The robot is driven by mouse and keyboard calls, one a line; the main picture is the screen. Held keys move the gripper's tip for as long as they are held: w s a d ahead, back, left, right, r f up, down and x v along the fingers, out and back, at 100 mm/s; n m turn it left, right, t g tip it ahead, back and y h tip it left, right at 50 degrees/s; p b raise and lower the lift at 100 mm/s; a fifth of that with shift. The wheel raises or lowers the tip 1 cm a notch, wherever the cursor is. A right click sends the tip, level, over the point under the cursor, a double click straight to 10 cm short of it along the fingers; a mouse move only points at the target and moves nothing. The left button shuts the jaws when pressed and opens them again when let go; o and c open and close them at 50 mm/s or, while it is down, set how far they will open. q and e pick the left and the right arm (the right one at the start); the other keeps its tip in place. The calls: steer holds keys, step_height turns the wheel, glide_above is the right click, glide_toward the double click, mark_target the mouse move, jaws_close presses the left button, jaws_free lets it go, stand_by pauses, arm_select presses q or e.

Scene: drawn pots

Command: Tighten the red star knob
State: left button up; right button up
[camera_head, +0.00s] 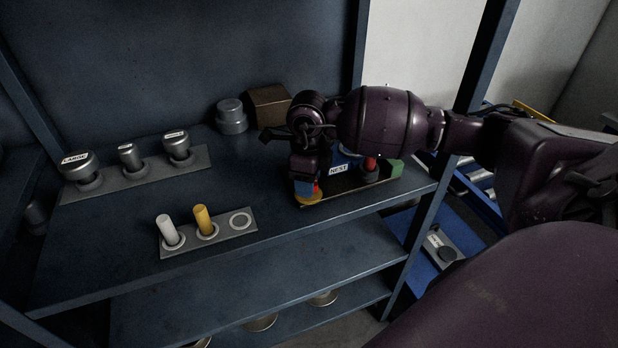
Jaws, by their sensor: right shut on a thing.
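My right gripper (305,185) reaches down from the dark purple arm at the right. It is over the left end of a dark board (340,190) on the shelf. It is shut on a small red piece (317,188), which looks like the red knob; its star shape is mostly hidden by the fingers. A blue patch shows beside the red, and a yellow round base (309,199) sits below. Another red-topped piece (370,164) stands at the board's right part, partly behind my arm. My left gripper is not in view.
A white label (338,169) and a green block (397,168) are on the board. A holder (220,237) with a white peg and a yellow peg stands left. Labelled knobs stand on a rack (140,178). A grey cylinder (232,117) and brown box (268,104) are behind.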

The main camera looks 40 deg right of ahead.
steer(key=shift+r+m, duration=0.15)
steer(key=shift+m, duration=0.85)
steer(key=shift+m+p, duration=0.4)
steer(key=shift+m, duration=0.1)
steer(key=shift+m+p, duration=0.3)
steer(key=shift+m, duration=0.5)
steer(key=m+p, duration=0.1)
steer(key=m, duration=0.2)
steer(key=shift+w+m, duration=0.1)
steer(key=shift+m, duration=0.3)
steer(key=m+p, duration=0.1)
steer(key=m, duration=0.2)
steer(key=shift+m+p, duration=0.3)
steer(key=shift+p, duration=0.1)
steer(key=m+p, duration=0.1)
steer(key=m, duration=0.3)
steer(key=shift+p, duration=0.3)
arm_select(q)
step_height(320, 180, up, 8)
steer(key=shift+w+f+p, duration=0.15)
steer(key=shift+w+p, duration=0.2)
steer(key=shift+p, duration=0.05)
arm_select(e)
steer(key=shift+m, duration=1.2)
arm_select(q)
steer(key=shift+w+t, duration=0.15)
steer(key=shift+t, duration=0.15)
arm_select(e)
steer(key=shift+w, duration=0.1)
